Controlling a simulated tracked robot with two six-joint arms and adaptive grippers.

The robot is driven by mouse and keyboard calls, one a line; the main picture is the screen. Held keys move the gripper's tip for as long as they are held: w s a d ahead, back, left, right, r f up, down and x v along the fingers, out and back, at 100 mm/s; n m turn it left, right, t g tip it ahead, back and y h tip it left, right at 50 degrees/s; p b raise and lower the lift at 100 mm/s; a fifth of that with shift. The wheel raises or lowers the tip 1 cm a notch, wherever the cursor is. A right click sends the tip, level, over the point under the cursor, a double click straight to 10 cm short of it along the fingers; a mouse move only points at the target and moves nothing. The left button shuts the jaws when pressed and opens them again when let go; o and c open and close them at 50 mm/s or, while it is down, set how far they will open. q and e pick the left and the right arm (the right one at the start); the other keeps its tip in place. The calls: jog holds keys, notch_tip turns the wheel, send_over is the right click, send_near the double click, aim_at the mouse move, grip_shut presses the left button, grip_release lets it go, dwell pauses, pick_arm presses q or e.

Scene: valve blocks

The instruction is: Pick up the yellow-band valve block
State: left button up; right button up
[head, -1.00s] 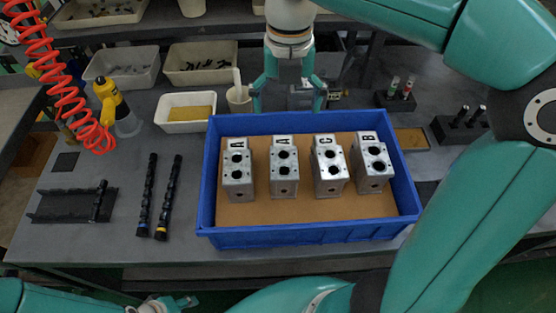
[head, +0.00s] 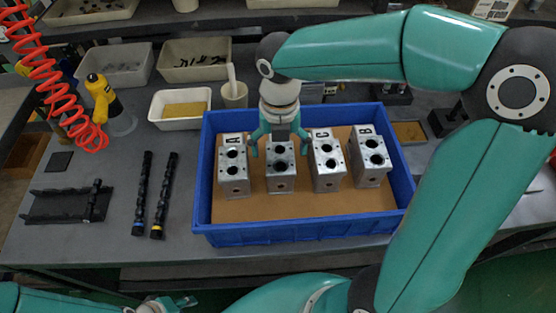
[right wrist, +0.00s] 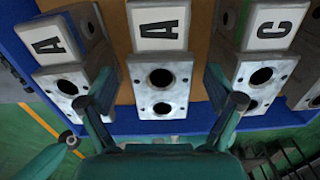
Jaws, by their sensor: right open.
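Several silver valve blocks stand in a row in a blue bin (head: 300,235). From the left they are a block marked A (head: 233,172), a second block (head: 281,178), a block marked C (head: 327,170) and a block marked B (head: 371,165). The second block's A label shows in the right wrist view (right wrist: 160,75). I see no yellow band on any block. My right gripper (head: 279,148) points down over the second block, open, with its fingers on either side; contact cannot be told. My left gripper (head: 165,303) is barely visible at the bottom edge.
Two black rods lie left of the bin, one with a blue band (head: 141,195) and one with a yellow band (head: 164,197). A black rack (head: 65,206) lies further left. Neighbouring blocks are close to the fingers.

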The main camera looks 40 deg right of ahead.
jog(key=shift+f, duration=0.35)
jog(key=c, duration=1.7)
jog(key=shift+w+r, duration=0.1)
grip_shut()
